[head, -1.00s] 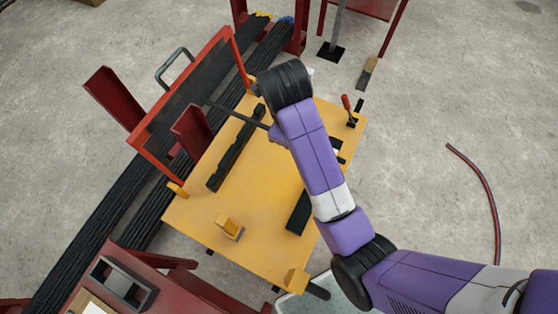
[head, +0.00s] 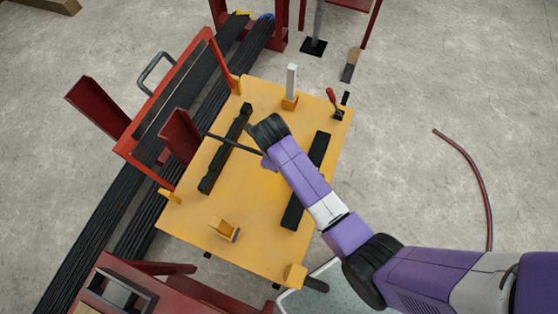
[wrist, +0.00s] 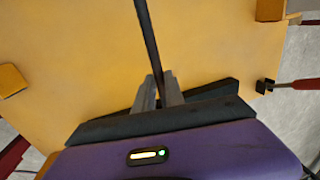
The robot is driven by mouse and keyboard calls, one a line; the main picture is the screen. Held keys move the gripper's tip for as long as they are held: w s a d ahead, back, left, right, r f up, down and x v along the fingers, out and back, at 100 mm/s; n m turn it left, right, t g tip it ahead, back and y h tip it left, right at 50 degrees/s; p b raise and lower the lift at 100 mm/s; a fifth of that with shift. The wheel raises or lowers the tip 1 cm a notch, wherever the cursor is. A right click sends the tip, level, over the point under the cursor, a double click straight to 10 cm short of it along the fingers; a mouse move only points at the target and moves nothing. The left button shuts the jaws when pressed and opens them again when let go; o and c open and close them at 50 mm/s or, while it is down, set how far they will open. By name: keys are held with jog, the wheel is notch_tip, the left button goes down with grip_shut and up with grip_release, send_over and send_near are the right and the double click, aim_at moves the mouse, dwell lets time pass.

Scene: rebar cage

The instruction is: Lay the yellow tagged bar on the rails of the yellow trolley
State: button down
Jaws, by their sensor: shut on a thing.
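The yellow trolley (head: 262,195) has a flat yellow top with two black rails, the left rail (head: 222,160) and the right rail (head: 312,170). My gripper (wrist: 158,92) is shut on a thin dark bar (head: 234,144). The bar also shows in the wrist view (wrist: 148,35), running up from between the fingers. In the head view its left end reaches across and beyond the left rail. I cannot tell whether it touches that rail. My arm hides the bar's other part, and no yellow tag shows on it. My gripper is over the trolley, between the rails.
A red-framed dark panel (head: 165,105) and dark red posts (head: 180,136) stand left of the trolley, by long black bar bundles (head: 100,215). Yellow blocks (head: 225,229) and a red-handled tool (head: 332,96) sit on the trolley top. A hose (head: 475,175) lies on open floor at right.

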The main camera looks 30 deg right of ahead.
jog(key=shift+f, duration=1.25)
jog(key=shift+f, duration=0.1)
jog(key=c, duration=1.4)
grip_release()
notch_tip(320, 180, up, 12)
jog(key=s+a, duration=0.1)
jog(key=a, duration=0.1)
jog(key=shift+s, duration=0.15)
jog(key=shift+d, duration=0.1)
